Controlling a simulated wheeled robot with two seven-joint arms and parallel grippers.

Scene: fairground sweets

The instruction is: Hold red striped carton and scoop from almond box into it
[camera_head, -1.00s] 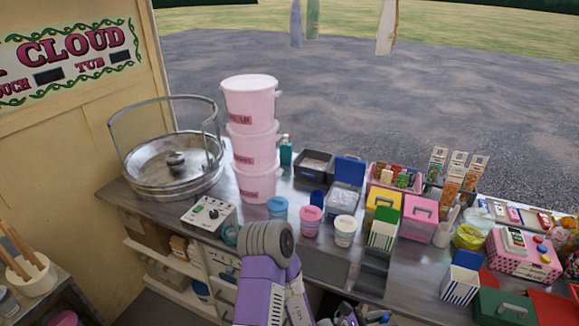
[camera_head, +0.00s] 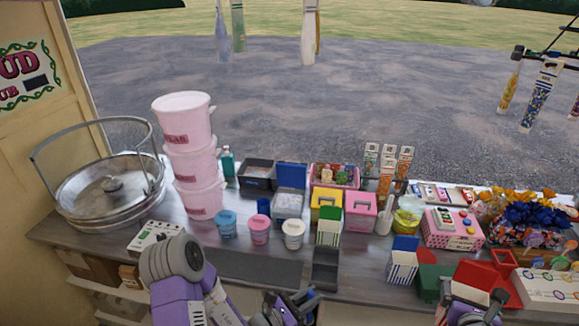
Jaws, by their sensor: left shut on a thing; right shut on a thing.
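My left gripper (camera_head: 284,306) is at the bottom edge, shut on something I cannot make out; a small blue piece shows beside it. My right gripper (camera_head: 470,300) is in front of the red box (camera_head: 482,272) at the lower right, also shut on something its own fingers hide. I cannot identify a red striped carton. A green striped carton (camera_head: 329,232) and a blue striped carton (camera_head: 403,262) stand upright on the counter, apart from both grippers. I cannot tell which lidded box holds almonds: yellow (camera_head: 325,203), pink (camera_head: 360,211), blue-lidded (camera_head: 289,204), green (camera_head: 431,282) and red ones are there.
Pink stacked tubs (camera_head: 192,166) and a metal floss bowl (camera_head: 110,190) stand at the left. A grey stepped holder (camera_head: 325,268) is near the front edge. A pink dotted box (camera_head: 452,229) and sweets crowd the right.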

